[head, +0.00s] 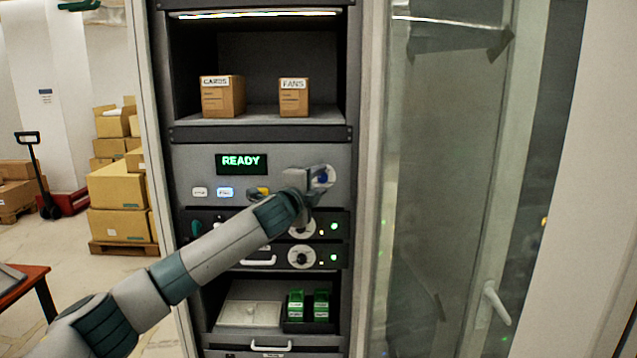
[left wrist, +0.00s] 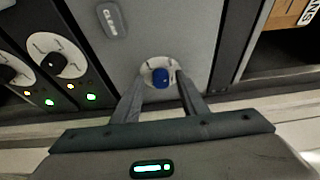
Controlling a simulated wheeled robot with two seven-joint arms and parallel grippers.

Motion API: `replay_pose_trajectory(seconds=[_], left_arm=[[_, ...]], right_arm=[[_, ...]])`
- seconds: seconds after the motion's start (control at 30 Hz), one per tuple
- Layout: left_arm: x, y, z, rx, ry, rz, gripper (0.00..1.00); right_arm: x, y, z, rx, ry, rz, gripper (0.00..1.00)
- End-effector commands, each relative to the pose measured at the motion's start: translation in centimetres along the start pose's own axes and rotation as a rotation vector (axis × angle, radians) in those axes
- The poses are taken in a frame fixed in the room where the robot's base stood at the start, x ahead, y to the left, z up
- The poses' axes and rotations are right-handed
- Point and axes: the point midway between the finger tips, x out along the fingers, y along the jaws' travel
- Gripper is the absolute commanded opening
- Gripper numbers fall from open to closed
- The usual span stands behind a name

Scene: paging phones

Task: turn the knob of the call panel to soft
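The call panel (head: 190,165) is a grey face in the rack with a lit display (head: 241,161) reading READY. Its knob (head: 322,178) is blue on a pale round dial at the panel's right side. In the left wrist view the blue knob (left wrist: 161,78) sits between my two fingertips, with a gap on each side. My left gripper (head: 313,184) is open at the knob and partly covers the dial in the head view. In the wrist view my left gripper (left wrist: 161,82) has nothing clamped. The dial's lettering is too small to read. My right gripper is not in view.
Panel buttons (head: 225,192) lie left of the knob; one marked CLEAR (left wrist: 112,19) shows in the wrist view. Below are modules with round dials (head: 301,257). A shelf above holds boxes marked CARDS (head: 222,97) and FANS (head: 294,98). A glass door (head: 440,180) stands right.

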Motion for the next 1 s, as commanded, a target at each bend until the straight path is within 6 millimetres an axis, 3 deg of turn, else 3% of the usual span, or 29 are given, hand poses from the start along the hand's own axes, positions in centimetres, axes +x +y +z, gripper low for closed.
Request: replay_pose_trajectory(seconds=[0.47,1.0], left_arm=[[-1.4,0.1,0.0,-0.001,0.001,-0.002,0.39],[-8.9,0.4,0.0,0.001,0.002,-0.002,0.39]], right_arm=[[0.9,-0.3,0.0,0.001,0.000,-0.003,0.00],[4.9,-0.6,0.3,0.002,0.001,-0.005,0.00]])
